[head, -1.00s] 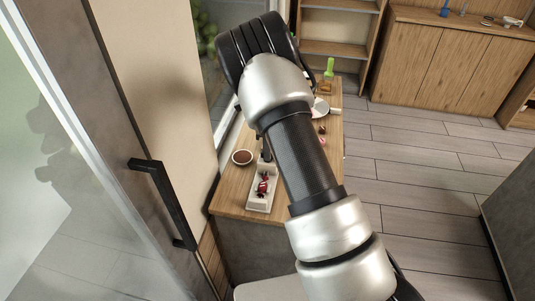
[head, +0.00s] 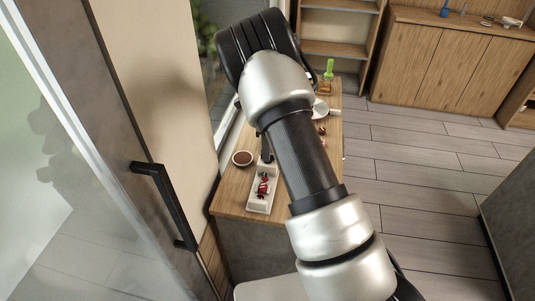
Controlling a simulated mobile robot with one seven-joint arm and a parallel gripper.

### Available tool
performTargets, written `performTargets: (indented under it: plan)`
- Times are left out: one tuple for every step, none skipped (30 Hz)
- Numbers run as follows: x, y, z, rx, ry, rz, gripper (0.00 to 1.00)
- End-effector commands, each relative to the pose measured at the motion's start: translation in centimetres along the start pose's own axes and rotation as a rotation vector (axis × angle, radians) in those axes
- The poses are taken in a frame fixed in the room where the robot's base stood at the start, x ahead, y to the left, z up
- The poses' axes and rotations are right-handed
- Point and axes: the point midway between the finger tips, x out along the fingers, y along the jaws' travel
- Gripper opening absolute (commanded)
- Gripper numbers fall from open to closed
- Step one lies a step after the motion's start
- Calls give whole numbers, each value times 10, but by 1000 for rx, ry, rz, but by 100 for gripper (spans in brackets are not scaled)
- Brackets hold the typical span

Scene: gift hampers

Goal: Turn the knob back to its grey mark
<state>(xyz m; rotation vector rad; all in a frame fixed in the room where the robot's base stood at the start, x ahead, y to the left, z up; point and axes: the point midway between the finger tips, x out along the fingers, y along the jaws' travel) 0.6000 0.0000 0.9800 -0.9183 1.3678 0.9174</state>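I cannot make out the knob or its grey mark in the head view; my own arm covers much of the wooden counter (head: 233,198). A small dark piece, which looks like part of my gripper (head: 266,148), shows at the left edge of my arm, just above the far end of a white tray (head: 259,207). The fingertips are not clear, so I cannot tell whether it is open or shut or touching anything.
The white tray holds dark red pieces (head: 263,186). A bowl with brown contents (head: 242,158) stands left of it. Farther back are a white round dish (head: 320,108) and a green-topped bottle (head: 328,72). A door with a black handle (head: 165,200) is close on the left. Floor at right is clear.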

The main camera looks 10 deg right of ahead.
Motion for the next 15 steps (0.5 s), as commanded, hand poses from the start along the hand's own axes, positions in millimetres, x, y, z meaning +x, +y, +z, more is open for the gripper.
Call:
performTargets:
  plan:
    - [-10,0,0,0,0,0,36]
    - [-12,0,0,0,0,0,36]
    - [-16,0,0,0,0,0,36]
    - [-19,0,0,0,0,0,36]
    - [-22,0,0,0,0,1,36]
    - [-26,0,0,0,1,1,36]
    - [-29,0,0,0,1,1,36]
    - [-32,0,0,0,0,1,36]
    - [-34,0,0,-1,0,0,36]
    - [-37,0,0,-1,0,-1,36]
    - [-40,0,0,-1,-1,-1,36]
    - [-44,0,0,-1,-1,-1,36]
    - [-46,0,0,-1,0,0,36]
    - [-48,0,0,-1,0,0,36]
    - [-50,0,0,-1,0,1,36]
